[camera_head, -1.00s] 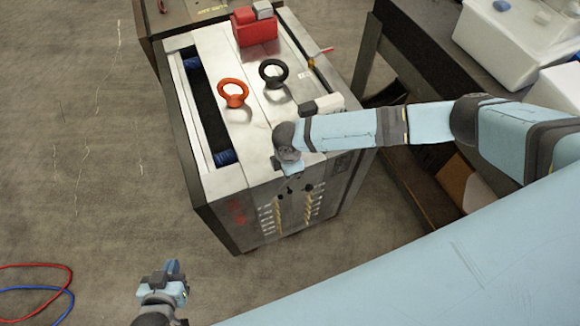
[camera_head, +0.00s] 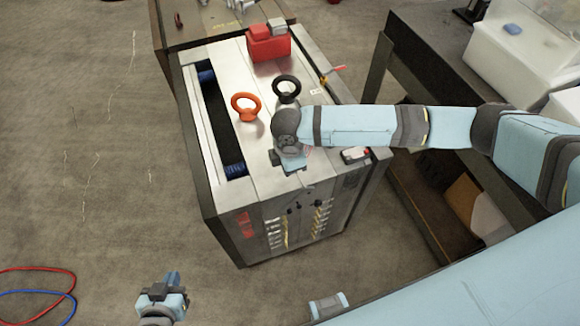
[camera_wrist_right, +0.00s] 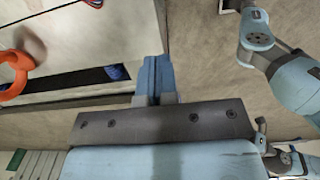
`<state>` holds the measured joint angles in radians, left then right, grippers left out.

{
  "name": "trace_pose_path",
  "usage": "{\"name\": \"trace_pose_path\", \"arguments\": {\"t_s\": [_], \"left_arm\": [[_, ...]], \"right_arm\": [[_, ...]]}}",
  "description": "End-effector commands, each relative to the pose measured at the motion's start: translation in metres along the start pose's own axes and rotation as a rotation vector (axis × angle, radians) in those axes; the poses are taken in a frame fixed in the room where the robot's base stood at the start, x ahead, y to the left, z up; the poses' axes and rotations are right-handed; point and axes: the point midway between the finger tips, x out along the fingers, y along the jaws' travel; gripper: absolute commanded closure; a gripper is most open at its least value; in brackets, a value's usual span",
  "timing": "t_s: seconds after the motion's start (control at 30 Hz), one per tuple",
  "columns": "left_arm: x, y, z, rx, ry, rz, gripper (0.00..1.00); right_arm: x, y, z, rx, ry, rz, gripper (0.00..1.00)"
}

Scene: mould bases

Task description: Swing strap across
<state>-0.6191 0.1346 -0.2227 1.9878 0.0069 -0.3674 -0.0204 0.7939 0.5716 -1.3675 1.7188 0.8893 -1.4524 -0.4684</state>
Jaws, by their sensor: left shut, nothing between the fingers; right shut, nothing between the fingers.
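The mould base (camera_head: 265,190) is a tall steel block with a bright top, standing in the middle of the head view. An orange lifting eye (camera_head: 245,107) and a black lifting eye (camera_head: 287,87) stand on its top; the orange one also shows in the right wrist view (camera_wrist_right: 18,72). I cannot make out the strap clearly. My right gripper (camera_head: 292,168) is shut and empty at the block's front top edge; its fingers (camera_wrist_right: 154,72) are together beside the long slot. Contact cannot be told. My left gripper (camera_head: 172,282) is shut and empty, apart from the block at lower left.
A red block (camera_head: 268,44) sits at the top's far end, and a small dark device (camera_head: 355,155) near the right edge. A dark bench (camera_head: 425,45) with a white crate (camera_head: 505,55) stands at right. Red and blue cables (camera_head: 72,285) lie on the floor. Left floor is open.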

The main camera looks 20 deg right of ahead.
Motion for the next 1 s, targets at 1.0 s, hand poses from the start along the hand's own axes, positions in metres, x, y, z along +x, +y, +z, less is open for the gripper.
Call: {"name": "trace_pose_path", "arguments": {"t_s": [1.0], "left_arm": [[0.027,0.005,0.035,0.0,0.004,0.015,1.0]], "right_arm": [[0.009,0.0,-0.009,0.001,-0.104,-0.001,1.0]]}}
